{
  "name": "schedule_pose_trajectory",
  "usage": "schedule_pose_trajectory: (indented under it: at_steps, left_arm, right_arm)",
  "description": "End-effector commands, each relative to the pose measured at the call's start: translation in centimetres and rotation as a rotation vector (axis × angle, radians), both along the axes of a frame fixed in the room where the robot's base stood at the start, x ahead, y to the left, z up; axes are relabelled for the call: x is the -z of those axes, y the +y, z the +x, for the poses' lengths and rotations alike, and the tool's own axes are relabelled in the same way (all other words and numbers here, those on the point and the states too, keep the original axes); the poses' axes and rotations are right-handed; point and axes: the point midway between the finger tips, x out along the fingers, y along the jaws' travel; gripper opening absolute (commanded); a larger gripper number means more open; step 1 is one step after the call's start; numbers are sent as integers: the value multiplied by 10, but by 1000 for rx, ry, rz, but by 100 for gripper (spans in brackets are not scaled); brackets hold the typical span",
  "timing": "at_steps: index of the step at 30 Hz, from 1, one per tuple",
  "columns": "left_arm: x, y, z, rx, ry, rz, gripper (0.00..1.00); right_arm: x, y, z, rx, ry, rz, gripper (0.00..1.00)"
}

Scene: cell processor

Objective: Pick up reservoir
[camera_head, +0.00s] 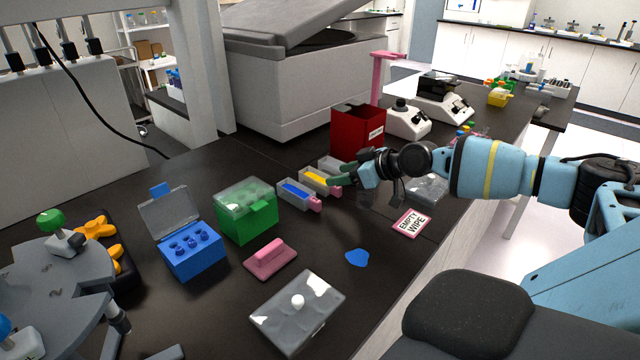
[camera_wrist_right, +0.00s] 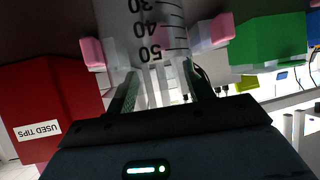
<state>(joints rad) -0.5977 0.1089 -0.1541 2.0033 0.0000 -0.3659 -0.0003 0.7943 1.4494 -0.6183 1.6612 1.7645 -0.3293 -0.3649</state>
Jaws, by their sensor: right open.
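Several slim reservoirs stand side by side on the dark bench in the head view. One holds blue liquid (camera_head: 294,190), and one holds yellow liquid (camera_head: 314,177). A pale one (camera_head: 332,163) stands behind them, partly hidden by my right gripper. My right gripper (camera_head: 342,181) is open, with its fingers low by the yellow and pale ones. In the right wrist view its dark green fingers (camera_wrist_right: 161,92) are apart below a clear body marked 30, 40, 50 (camera_wrist_right: 150,25). I cannot tell whether they touch it. Pink end tabs (camera_wrist_right: 93,54) show on both sides. My left gripper is out of view.
A red used-tips box (camera_head: 357,128) stands right behind the reservoirs. A green box (camera_head: 246,213) and a blue tube box (camera_head: 192,252) stand to the left.

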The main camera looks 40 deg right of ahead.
Motion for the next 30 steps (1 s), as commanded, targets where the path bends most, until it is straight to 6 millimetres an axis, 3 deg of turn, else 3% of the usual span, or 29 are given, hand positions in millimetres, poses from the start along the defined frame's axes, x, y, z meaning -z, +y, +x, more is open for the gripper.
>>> schedule_pose_trajectory:
  at_steps: [10,21,30]
  left_arm:
    - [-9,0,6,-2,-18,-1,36]
    - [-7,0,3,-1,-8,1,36]
    - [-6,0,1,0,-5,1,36]
  right_arm:
    - [16,10,33,0,-3,2,52]
    - [21,12,39,0,0,-1,52]
    - [21,12,38,0,0,-1,14]
